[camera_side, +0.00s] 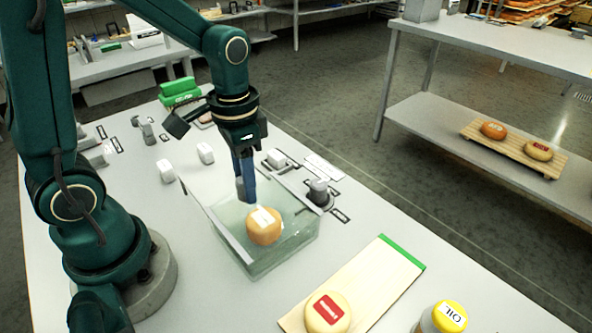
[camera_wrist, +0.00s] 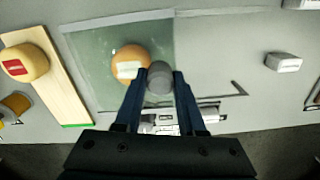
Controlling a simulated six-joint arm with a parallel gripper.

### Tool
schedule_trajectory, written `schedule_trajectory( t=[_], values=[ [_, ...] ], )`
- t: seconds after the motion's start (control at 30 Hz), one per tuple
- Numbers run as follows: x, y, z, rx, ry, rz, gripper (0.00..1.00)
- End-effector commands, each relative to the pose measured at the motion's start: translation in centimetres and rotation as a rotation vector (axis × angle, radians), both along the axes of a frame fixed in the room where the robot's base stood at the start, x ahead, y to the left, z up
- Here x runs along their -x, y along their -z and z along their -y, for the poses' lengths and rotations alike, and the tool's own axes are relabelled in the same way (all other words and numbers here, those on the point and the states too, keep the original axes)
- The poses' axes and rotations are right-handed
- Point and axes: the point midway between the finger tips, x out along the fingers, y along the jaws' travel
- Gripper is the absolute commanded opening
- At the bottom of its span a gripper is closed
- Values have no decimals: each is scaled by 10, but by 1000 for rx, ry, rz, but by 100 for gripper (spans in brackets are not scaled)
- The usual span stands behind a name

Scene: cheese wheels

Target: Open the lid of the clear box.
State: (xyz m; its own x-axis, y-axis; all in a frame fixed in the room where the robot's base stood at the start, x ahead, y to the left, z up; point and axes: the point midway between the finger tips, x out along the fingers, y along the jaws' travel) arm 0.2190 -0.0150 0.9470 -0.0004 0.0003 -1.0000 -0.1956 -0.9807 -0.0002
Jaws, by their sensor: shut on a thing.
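The clear box (camera_side: 288,247) stands on the table with an orange cheese wheel (camera_side: 264,232) with a white label inside. It also shows as a greenish rectangle in the wrist view (camera_wrist: 95,55), the cheese (camera_wrist: 125,58) seen through it. My gripper (camera_side: 246,197) points down over the far part of the box. In the wrist view my gripper (camera_wrist: 156,76) has its fingers at either side of a round grey knob (camera_wrist: 160,77), shut on it. The knob lies near the box's right edge there. The lid's clear panel is hard to tell from the box.
Thin rails (camera_wrist: 225,11) run past the box's right edge in the wrist view. A wooden board (camera_side: 385,275) with a red-labelled cheese (camera_side: 327,312) and an oil jar (camera_side: 443,317) stand at the front. White blocks (camera_side: 206,153) and a grey-topped weight (camera_side: 319,192) stand near the box.

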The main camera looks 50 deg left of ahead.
Motion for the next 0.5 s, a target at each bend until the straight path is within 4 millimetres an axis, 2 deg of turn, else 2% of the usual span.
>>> schedule_trajectory(
  t=[0.17,0.27,0.5],
  values=[
    [0,-1,-2,1,-2,1,0],
    [-1,-1,-11,1,-6,1,0],
    [-1,-1,-53,1,-13,3,0]
  ],
)
